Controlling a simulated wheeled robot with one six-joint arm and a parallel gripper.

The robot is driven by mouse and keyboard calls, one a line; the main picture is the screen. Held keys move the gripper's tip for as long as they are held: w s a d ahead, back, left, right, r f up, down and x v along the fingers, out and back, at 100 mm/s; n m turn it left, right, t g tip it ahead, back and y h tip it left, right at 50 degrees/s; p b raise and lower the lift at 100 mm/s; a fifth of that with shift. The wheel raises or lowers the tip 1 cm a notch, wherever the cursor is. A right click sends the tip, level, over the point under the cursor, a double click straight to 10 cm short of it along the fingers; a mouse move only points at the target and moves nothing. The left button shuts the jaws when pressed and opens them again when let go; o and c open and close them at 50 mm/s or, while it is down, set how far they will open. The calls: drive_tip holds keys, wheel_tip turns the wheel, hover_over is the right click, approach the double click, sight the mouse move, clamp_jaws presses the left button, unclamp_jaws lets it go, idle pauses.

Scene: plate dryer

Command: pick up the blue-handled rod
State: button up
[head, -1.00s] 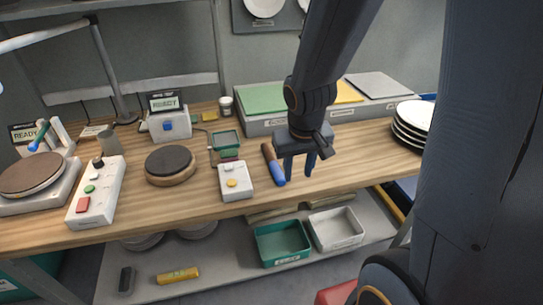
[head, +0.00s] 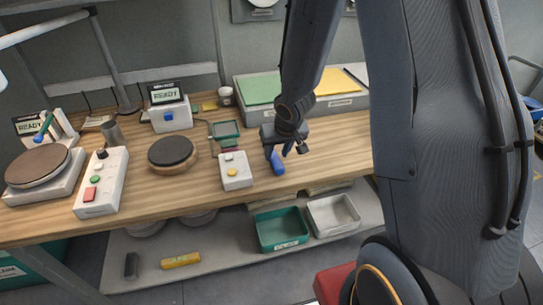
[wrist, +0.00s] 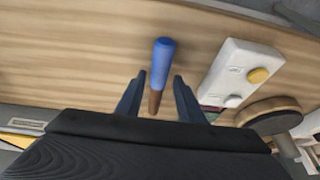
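The blue-handled rod (head: 277,165) lies on the wooden workbench (head: 330,140); in the head view only its blue end shows below my gripper. In the wrist view the rod (wrist: 162,65) shows its blue handle and a brown part. My gripper (head: 287,150) is over the rod. In the wrist view my gripper (wrist: 157,85) is open, with one finger on each side of the rod's brown part and gaps to both. Whether the fingers are level with the rod I cannot tell.
A white box with a yellow button (head: 235,170) stands just left of the rod. A dark round plate on a wooden base (head: 172,152) is farther left. A grey case with green and yellow panels (head: 345,103) stands behind. A green bin (head: 281,229) sits on the lower shelf.

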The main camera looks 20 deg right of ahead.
sight(275, 157)
drive_tip(key=b+x, duration=0.1)
drive_tip(key=x, duration=0.2)
drive_tip(key=shift+w+f, duration=0.15)
drive_tip(key=shift+f, duration=0.05)
clamp_jaws()
drive_tip(key=shift+r, duration=0.1)
